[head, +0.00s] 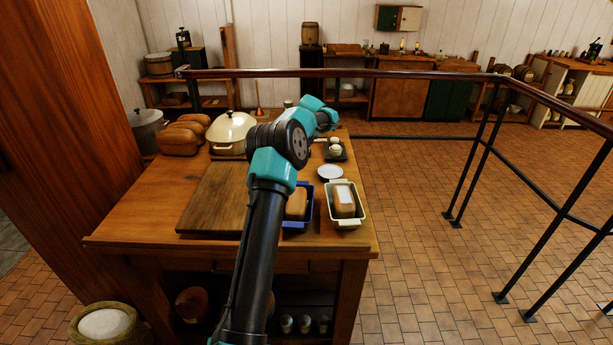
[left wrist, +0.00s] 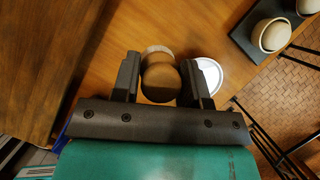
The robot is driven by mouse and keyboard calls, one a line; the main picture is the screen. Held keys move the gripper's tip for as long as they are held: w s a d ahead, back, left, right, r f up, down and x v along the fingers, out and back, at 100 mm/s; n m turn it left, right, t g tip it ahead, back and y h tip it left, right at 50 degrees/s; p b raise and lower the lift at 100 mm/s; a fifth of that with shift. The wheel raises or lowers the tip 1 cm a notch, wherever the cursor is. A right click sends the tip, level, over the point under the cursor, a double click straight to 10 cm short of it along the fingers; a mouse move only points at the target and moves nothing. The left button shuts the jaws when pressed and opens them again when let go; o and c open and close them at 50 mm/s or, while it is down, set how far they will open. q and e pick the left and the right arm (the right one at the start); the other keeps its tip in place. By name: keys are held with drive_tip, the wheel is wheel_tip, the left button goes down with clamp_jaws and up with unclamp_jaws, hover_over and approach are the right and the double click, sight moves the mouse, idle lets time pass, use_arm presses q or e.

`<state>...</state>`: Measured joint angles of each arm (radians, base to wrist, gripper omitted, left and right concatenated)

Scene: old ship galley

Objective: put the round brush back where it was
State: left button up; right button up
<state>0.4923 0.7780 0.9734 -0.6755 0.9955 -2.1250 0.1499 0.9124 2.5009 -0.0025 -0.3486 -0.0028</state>
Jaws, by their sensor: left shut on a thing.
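The round brush (left wrist: 160,82) shows in the left wrist view as a brown wooden knob over a wider, paler round part. My left gripper (left wrist: 167,72) is shut on it, with one dark finger on each side of the knob. The wooden worktop lies below; I cannot tell whether the brush touches it. In the head view my own arm hides the left gripper and the brush. My right gripper is in neither view.
A white saucer (head: 330,171) lies right of the brush, with a dark tray (head: 343,156) of round pale items beyond. Loaf tins (head: 358,215) stand at the front right. A cutting board (head: 212,200), loaves (head: 178,140) and a lidded cream pot (head: 231,129) occupy the left.

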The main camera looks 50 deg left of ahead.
use_arm(q)
drive_tip(key=shift+f, duration=2.5)
drive_tip(key=shift+f, duration=2.5)
drive_tip(key=shift+f, duration=0.15)
drive_tip(key=o, duration=0.8)
drive_tip(key=shift+o, duration=0.2)
drive_tip(key=v, duration=1.2)
